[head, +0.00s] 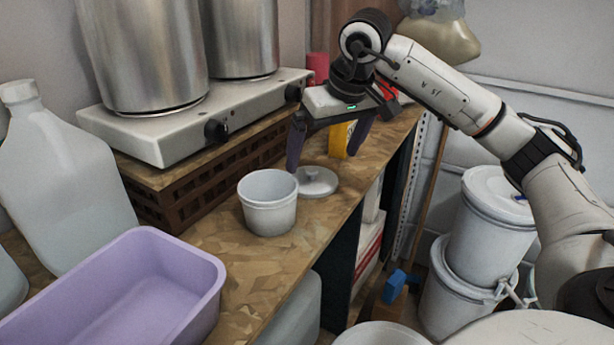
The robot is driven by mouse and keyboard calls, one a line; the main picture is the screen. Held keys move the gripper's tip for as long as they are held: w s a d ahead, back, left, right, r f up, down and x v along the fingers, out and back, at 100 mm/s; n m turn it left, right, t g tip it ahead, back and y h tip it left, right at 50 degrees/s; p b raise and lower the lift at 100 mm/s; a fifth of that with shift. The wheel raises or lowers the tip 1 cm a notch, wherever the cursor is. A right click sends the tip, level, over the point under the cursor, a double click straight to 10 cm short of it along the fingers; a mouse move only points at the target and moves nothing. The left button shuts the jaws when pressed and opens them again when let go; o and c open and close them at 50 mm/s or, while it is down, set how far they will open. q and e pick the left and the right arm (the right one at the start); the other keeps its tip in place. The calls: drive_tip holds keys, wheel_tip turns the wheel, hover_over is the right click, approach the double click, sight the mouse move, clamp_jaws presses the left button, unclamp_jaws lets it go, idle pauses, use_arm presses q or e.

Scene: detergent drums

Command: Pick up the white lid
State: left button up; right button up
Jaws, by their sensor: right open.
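The white lid (316,181) lies flat on the wooden counter, with a small knob on top. An open white pot (268,203) stands just left of the lid and in front of it. My right gripper (327,160) is open above and around the lid's far side, its two dark fingers pointing down. The left finger comes down near the lid's left back edge. The fingers hold nothing that I can see. My left gripper does not show.
A two-burner hot plate (180,140) with metal pots stands on a brown crate (170,200) at left. A purple tub (150,285) and a plastic jug (60,180) are at the front left. A yellow item (341,140) stands behind the lid. White drums (490,235) stand at the right.

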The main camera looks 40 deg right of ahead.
sight(314, 181)
drive_tip(key=x, duration=0.6)
drive_tip(key=shift+w+a+f, duration=0.1)
drive_tip(key=shift+a+f, duration=0.1)
drive_tip(key=shift+f, duration=0.05)
drive_tip(key=c, duration=0.8)
